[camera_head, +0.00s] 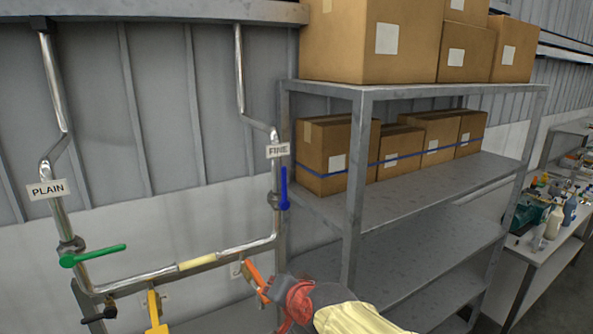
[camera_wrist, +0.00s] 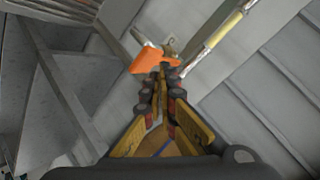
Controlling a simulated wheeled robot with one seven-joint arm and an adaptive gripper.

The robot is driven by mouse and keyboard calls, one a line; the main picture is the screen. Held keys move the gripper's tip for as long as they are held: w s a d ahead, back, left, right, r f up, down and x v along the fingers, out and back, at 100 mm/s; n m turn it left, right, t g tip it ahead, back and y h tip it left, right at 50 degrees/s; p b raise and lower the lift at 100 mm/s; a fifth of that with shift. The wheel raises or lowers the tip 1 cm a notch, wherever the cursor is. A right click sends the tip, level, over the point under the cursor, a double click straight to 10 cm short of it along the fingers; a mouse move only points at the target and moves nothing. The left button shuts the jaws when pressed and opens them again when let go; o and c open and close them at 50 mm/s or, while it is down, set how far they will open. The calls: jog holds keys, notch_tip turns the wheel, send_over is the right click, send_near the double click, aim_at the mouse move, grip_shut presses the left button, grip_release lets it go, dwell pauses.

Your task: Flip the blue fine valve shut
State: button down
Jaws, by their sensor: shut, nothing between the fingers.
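The blue fine valve handle (camera_head: 284,188) is upright in the head view, in line with its vertical pipe, just below the FINE label (camera_head: 278,150). The wrist view does not clearly show it. My gripper (camera_wrist: 162,75) is shut and empty, its fingertips close to an orange handle (camera_wrist: 146,59); I cannot tell whether they touch it. In the head view my arm is at the bottom centre, below the blue handle and apart from it. The fingertips are hard to make out there.
The green handle (camera_head: 93,256) lies across the PLAIN pipe at the left. The orange handle also shows in the head view (camera_head: 255,280), left of my arm. A yellow handle (camera_head: 154,308) hangs below the pipe. A grey shelf (camera_head: 430,190) with boxes stands close right of the fine pipe.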

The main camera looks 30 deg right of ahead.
aim_at(284, 185)
jog(key=w+d+r+m+t+h+p, duration=0.1)
jog(key=w+d+r+m+t+h, duration=0.1)
jog(key=d+r+m, duration=0.4)
jog(key=w+d+r+m+t+h, duration=0.2)
jog(key=d+r+m+h, duration=0.4)
jog(key=r, duration=0.4)
jog(key=shift+w+d+m+t+p, duration=0.3)
jog(key=shift+w+d+m+p, duration=0.1)
jog(key=shift+w+d+m, duration=0.45)
jog(key=shift+w+r, duration=0.1)
jog(key=shift+w, duration=0.05)
jog(key=w+p, duration=0.3)
jog(key=w, duration=0.6)
jog(key=shift+w+d, duration=0.15)
jog(key=shift+d, duration=0.2)
jog(key=shift+a+b, duration=0.1)
jog(key=shift+b, duration=0.4)
